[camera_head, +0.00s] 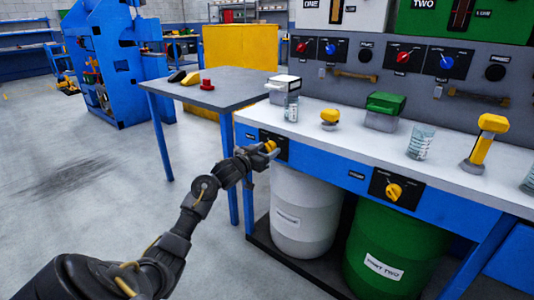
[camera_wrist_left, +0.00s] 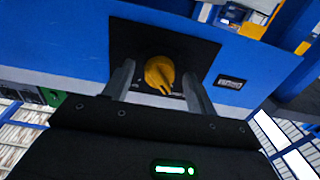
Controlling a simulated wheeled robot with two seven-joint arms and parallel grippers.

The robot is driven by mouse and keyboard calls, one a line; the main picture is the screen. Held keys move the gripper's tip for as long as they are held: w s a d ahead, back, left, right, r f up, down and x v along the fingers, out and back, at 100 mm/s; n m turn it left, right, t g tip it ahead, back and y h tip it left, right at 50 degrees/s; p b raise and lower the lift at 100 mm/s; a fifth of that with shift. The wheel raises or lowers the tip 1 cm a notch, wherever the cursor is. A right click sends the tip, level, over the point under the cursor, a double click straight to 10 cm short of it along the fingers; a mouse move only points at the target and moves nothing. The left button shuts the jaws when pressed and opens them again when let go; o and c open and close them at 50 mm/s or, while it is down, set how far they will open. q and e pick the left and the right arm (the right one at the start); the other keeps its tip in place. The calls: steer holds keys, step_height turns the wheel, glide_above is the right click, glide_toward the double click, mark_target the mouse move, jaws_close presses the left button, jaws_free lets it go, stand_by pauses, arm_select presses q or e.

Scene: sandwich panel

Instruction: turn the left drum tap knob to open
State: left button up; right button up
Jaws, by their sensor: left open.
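The left drum tap knob (camera_head: 270,146) is yellow and sits on a black plate on the blue front panel, above the white drum (camera_head: 302,215). In the left wrist view the knob (camera_wrist_left: 159,74) shows between the two fingers. My left gripper (camera_head: 266,155) is at this knob, its fingers open on either side of it, with gaps between fingers and knob. In the wrist view my left gripper (camera_wrist_left: 158,82) points at the plate. The right gripper is not in view.
A second yellow knob (camera_head: 394,191) is on the panel above the green drum (camera_head: 391,258). The white worktop (camera_head: 350,133) above carries a beaker (camera_head: 420,142), a yellow-topped button and small boxes. A grey table (camera_head: 225,92) stands behind left. The floor at left is clear.

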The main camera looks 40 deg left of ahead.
arm_select(q)
steer(key=shift+w, duration=0.2)
steer(key=c, duration=1)
